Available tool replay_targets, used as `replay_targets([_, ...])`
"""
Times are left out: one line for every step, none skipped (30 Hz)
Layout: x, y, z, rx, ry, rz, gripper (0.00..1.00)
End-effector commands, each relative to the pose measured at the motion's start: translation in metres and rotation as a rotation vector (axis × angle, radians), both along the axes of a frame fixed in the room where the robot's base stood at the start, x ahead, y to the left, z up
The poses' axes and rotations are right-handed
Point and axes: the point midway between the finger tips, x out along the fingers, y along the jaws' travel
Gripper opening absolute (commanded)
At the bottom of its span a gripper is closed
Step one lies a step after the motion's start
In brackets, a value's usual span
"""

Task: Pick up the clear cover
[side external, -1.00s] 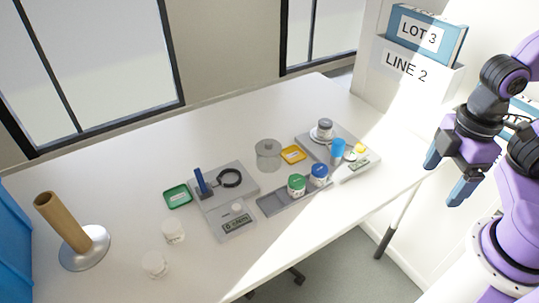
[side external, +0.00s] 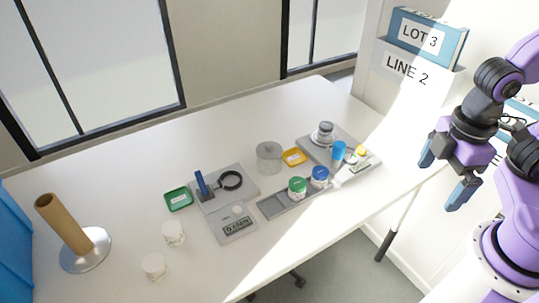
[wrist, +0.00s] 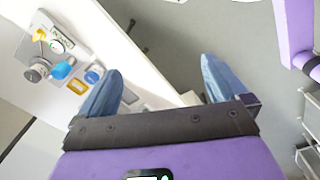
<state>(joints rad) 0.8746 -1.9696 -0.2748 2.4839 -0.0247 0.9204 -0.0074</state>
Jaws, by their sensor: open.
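The clear cover (side external: 268,158) is a see-through cylinder with a small knob on top. It stands upright on the white table in the side external view, behind the grey tray with the green-lidded and blue-lidded jars. I cannot make it out in the wrist view. My gripper (side external: 440,184) is open and empty, off the table's right edge and well to the right of the cover. Its two blue fingers are spread apart in the wrist view (wrist: 160,82), with nothing between them.
A yellow dish (side external: 294,157) sits close to the cover's right. A grey plate (side external: 346,141) with several small items is between the cover and my gripper. The table behind the cover is clear.

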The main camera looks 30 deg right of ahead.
Motion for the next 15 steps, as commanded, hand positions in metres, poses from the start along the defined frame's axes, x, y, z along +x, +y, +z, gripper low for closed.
replay_targets([0.009,0.004,-0.002,-0.03,-0.009,0.022,1.0])
replay_targets([0.015,0.007,-0.003,-0.049,-0.018,0.038,1.0])
replay_targets([0.026,0.011,-0.005,-0.083,-0.03,0.063,1.0])
replay_targets([0.035,0.014,-0.006,-0.11,-0.04,0.085,1.0])
replay_targets([0.044,0.018,-0.008,-0.142,-0.05,0.111,1.0])
replay_targets([0.057,0.023,-0.011,-0.185,-0.064,0.145,1.0])
replay_targets([0.067,0.028,-0.013,-0.216,-0.076,0.171,1.0])
replay_targets([0.077,0.032,-0.015,-0.248,-0.086,0.198,1.0])
replay_targets([0.09,0.037,-0.019,-0.291,-0.097,0.231,1.0])
replay_targets([0.1,0.042,-0.021,-0.323,-0.107,0.257,1.0])
replay_targets([0.11,0.046,-0.024,-0.353,-0.116,0.285,1.0])
replay_targets([0.123,0.052,-0.028,-0.394,-0.128,0.32,1.0])
replay_targets([0.133,0.057,-0.031,-0.427,-0.136,0.347,1.0])
replay_targets([0.142,0.061,-0.034,-0.458,-0.142,0.374,1.0])
replay_targets([0.154,0.068,-0.039,-0.498,-0.152,0.41,1.0])
